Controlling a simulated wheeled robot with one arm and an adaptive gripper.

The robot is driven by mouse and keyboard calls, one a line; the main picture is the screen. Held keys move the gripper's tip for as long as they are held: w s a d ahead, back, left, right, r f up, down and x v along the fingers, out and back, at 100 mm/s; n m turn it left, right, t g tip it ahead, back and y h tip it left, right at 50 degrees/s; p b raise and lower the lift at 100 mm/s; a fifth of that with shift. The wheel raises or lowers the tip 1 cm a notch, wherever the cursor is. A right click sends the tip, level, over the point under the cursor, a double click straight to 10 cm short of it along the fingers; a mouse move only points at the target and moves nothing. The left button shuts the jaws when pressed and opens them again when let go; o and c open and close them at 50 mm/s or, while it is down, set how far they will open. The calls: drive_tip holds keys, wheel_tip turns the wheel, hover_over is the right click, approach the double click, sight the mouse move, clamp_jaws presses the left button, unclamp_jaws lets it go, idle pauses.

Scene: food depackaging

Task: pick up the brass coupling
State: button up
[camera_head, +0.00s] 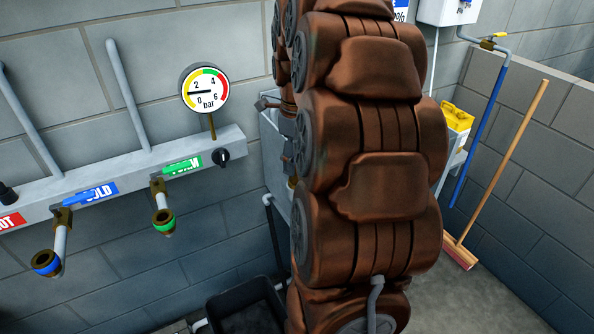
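No loose brass coupling shows clearly. Two brass-coloured fittings hang on the wall pipe at left: one with a blue ring (47,262) under the blue label, one with a green ring (164,222) under the green label. My large brown arm fills the middle and hides much behind it. Small brown and grey parts of what looks like my wrist and gripper (291,165) show at the arm's left edge, over a grey basin (273,140). A small brassy spot shows just below them; I cannot tell what it is. The fingers are mostly hidden.
A pressure gauge (205,90) stands on the grey wall pipe (120,177). A black tub (245,312) is low in front. A yellow container (457,120), a blue hose (480,140) and a broom (505,160) are at right. Some floor at right is clear.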

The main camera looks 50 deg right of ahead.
drive_tip(key=shift+d+f+p, duration=0.2)
drive_tip(key=shift+f+p, duration=0.6)
drive_tip(key=shift+f, duration=1.4)
clamp_jaws()
